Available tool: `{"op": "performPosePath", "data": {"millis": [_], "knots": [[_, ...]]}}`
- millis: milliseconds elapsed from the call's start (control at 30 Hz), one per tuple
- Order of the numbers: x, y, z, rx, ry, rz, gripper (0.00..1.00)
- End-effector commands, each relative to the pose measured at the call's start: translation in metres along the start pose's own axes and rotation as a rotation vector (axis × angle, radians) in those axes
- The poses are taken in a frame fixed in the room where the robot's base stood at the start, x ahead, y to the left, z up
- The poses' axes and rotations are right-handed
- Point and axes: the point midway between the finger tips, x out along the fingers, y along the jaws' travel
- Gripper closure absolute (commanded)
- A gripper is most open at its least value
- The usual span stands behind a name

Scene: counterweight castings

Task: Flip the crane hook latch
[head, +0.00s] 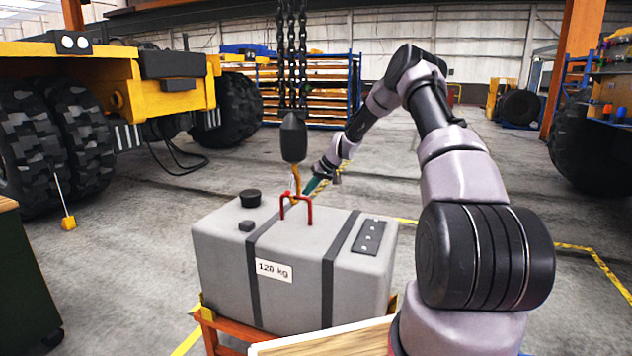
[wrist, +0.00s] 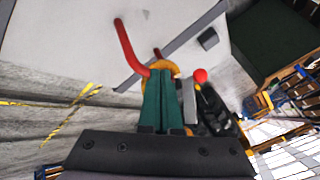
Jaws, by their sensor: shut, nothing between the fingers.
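The yellow crane hook (head: 296,180) hangs below a black hook block (head: 293,137) on chains, at the red lifting handle (head: 311,208) on top of a grey counterweight (head: 300,262) marked 120 kg. In the wrist view the hook (wrist: 160,70) shows as a yellow curve beside the red handle (wrist: 127,48). A red knob (wrist: 200,76), perhaps part of the latch, shows next to it. My gripper (head: 311,187), with green fingers, is beside the hook on its right. The fingers (wrist: 161,88) are shut and partly cover the hook. Whether they touch it, and the latch's position, I cannot tell.
The counterweight rests on an orange stand (head: 228,335). A wooden surface (head: 325,343) lies at the front. A yellow vehicle (head: 100,85) with big tyres stands at the left, and a blue rack (head: 310,90) behind. The floor right of the counterweight looks mostly clear.

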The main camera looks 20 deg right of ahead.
Motion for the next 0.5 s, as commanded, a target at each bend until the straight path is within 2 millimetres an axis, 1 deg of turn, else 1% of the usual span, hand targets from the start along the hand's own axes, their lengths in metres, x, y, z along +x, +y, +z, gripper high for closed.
{"op": "performPosePath", "data": {"millis": [33, 100, 233, 333, 500], "knots": [[0.009, -0.003, 0.000, -0.002, -0.001, -0.001, 1.00], [0.010, -0.016, -0.003, -0.002, 0.000, -0.001, 1.00], [0.014, -0.030, -0.004, -0.001, 0.000, 0.000, 1.00], [0.016, -0.035, -0.005, 0.000, 0.000, 0.000, 1.00], [0.017, -0.037, -0.005, 0.001, 0.001, 0.001, 1.00]]}}
